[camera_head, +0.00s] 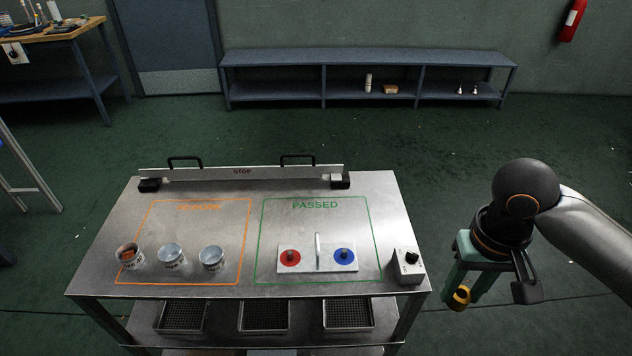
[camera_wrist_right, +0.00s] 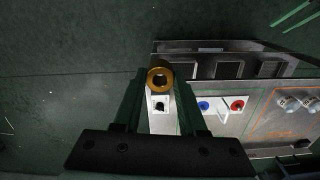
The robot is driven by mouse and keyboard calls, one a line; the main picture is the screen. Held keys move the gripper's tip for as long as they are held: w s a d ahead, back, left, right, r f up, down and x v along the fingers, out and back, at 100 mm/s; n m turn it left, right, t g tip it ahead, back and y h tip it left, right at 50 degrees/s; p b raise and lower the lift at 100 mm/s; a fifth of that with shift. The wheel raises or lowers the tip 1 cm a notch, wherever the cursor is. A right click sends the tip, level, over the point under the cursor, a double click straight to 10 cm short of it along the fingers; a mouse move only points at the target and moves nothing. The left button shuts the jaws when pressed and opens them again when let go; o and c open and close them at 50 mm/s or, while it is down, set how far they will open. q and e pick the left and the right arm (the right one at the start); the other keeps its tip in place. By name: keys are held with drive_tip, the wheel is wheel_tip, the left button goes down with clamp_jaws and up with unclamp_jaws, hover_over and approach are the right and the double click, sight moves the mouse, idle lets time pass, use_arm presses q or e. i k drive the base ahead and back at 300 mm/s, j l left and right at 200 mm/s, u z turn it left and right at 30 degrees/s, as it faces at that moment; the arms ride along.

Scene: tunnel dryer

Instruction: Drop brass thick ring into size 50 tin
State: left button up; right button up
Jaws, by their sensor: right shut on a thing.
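A brass thick ring (camera_head: 459,297) is between the fingers of my right gripper (camera_head: 467,284), off the table's right side in the head view. The right gripper is shut on it; the ring (camera_wrist_right: 160,79) also shows at the fingertips in the right wrist view. My left gripper is not in view.
The metal table (camera_head: 375,205) carries a white plate (camera_head: 318,266) with red and blue discs and an upright handle in the green PASSED outline. A grey knob box (camera_head: 405,266) sits at its right edge. A STOP bar (camera_head: 240,172) runs along the back.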

sight(174, 263)
drive_tip(key=u, duration=1.2)
drive_tip(key=i+j+z, duration=0.35)
drive_tip(key=i+j, duration=0.25)
drive_tip(key=i, duration=0.15)
